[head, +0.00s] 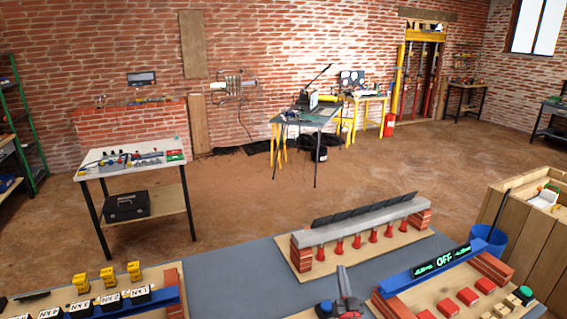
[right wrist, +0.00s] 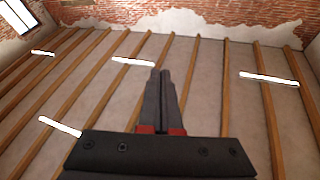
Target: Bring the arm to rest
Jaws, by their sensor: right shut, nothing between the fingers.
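My right gripper (head: 342,269) stands at the bottom middle of the head view, its dark fingers pointing up in front of the grey bench. In the right wrist view its fingers (right wrist: 160,73) are together with nothing between them, and they point up at the ceiling. The rest of my right arm is mostly out of frame. My left gripper is not in view.
The grey bench (head: 243,278) holds a grey beam (head: 360,219) on brick piers with red posts beneath. A blue beam (head: 425,272) with a display reading OFF stands at right. Yellow blocks (head: 108,277) are at left. A blue bucket (head: 490,238) stands beyond.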

